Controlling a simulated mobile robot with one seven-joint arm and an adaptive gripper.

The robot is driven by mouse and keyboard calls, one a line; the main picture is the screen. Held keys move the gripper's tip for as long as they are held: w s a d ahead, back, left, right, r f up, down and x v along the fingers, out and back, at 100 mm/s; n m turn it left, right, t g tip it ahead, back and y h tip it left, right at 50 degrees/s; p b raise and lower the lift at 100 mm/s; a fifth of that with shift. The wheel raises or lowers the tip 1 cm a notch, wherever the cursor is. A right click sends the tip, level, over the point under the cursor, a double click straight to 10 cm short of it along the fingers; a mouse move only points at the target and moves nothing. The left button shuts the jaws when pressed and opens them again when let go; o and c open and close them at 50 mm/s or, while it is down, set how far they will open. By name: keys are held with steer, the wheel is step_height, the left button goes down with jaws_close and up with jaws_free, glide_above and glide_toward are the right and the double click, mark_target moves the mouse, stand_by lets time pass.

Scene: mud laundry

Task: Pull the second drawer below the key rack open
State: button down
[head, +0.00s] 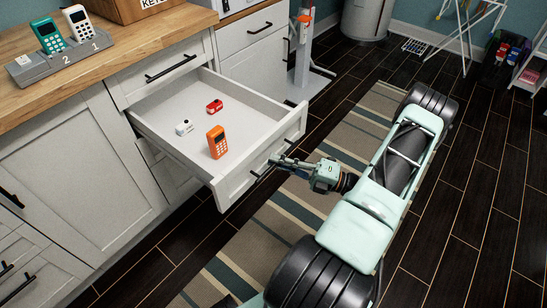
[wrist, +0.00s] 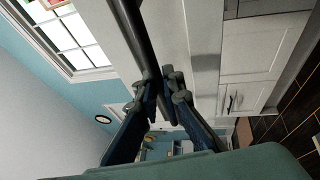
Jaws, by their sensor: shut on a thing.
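The second drawer (head: 292,128), below a shut top drawer (head: 150,84), stands pulled well out of the white cabinet. Inside it lie an orange keypad device (head: 216,142), a small red item (head: 214,106) and a small white item (head: 184,127). My gripper (head: 273,162) is at the drawer's front, shut on its dark bar handle (wrist: 142,40). In the wrist view my fingers (wrist: 165,100) close around this bar; part of the handle is hidden by them. A wooden box with partly visible lettering (head: 140,8), possibly the key rack, sits on the counter above.
A grey stand (head: 62,62) with a teal and a white device is on the wooden counter (head: 120,55). A striped rug (head: 270,225) lies under my arm. A drying rack (head: 468,25) and shelf stand at the far right. Dark floor between is clear.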

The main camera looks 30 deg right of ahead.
steer(key=shift+s+d, duration=0.2)
steer(key=shift+s, duration=0.2)
steer(key=c, duration=2.3)
jaws_free()
steer(key=v, duration=1.2)
